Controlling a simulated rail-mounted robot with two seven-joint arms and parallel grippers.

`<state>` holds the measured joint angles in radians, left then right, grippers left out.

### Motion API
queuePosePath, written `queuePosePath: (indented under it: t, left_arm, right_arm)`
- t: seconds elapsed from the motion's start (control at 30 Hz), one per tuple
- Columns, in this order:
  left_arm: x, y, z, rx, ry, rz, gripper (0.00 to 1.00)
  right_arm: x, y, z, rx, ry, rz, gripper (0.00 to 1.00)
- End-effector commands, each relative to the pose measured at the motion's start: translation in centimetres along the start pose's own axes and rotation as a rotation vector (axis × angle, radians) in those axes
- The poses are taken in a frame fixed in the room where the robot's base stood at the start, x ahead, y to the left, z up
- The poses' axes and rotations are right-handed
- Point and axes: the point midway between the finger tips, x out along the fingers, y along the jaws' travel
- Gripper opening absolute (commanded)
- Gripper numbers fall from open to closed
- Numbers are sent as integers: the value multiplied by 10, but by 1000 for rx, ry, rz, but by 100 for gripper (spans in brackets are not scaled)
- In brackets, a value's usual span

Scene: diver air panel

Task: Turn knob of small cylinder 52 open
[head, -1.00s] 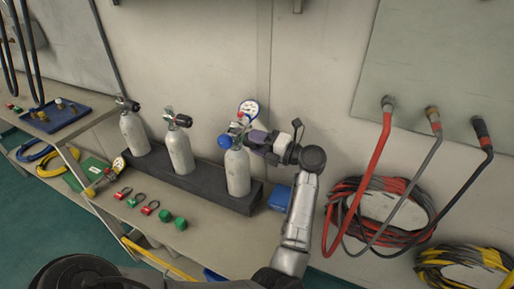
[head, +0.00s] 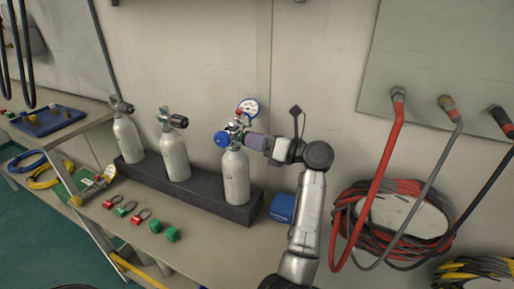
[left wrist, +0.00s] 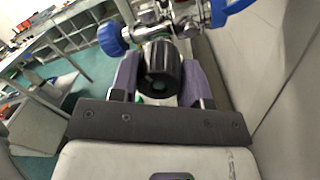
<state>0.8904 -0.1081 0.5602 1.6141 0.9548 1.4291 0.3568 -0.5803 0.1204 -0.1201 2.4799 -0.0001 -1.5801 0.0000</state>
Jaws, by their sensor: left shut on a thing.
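Three pale small cylinders stand in a dark rack (head: 200,195): a left one (head: 127,140), a middle one (head: 174,157) and a right one (head: 236,178). Their numbers are not readable. The right one's valve carries a blue knob (head: 221,139) on its left and a white gauge (head: 248,108) behind. My left gripper (head: 258,143) comes from the right at valve height. In the left wrist view its purple fingers are shut on a ribbed black knob (left wrist: 160,68), on either side of it. The blue knob also shows there (left wrist: 112,39). In the head view the black knob is hidden.
A blue box (head: 283,207) sits right of the rack. Red and green tags and green caps (head: 172,234) lie in front of it. Red and grey hoses (head: 398,150) hang from the wall panel at right. A blue tray (head: 48,120) is at far left.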

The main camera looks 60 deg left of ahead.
Motion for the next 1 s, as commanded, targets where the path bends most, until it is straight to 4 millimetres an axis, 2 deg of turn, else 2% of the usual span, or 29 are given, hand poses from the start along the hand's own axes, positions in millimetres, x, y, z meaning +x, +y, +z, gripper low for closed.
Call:
queuePosePath:
  t: [0.3, 0.87, 0.9, 1.0]
  left_arm:
    - [0, -1, -1, -108, 4, 4, 19]
    - [0, 0, 0, -130, 5, 4, 19]
    - [0, 0, 0, -130, 5, 4, 45]
    - [0, 0, 0, -130, 5, 4, 55]
  right_arm:
    - [12, 1, 4, -5, -1, 4, 43]
    - [13, -2, 4, 3, 1, -3, 43]
    - [13, -2, 4, 4, 1, -3, 43]
    - [13, -2, 4, 5, 1, -4, 43]
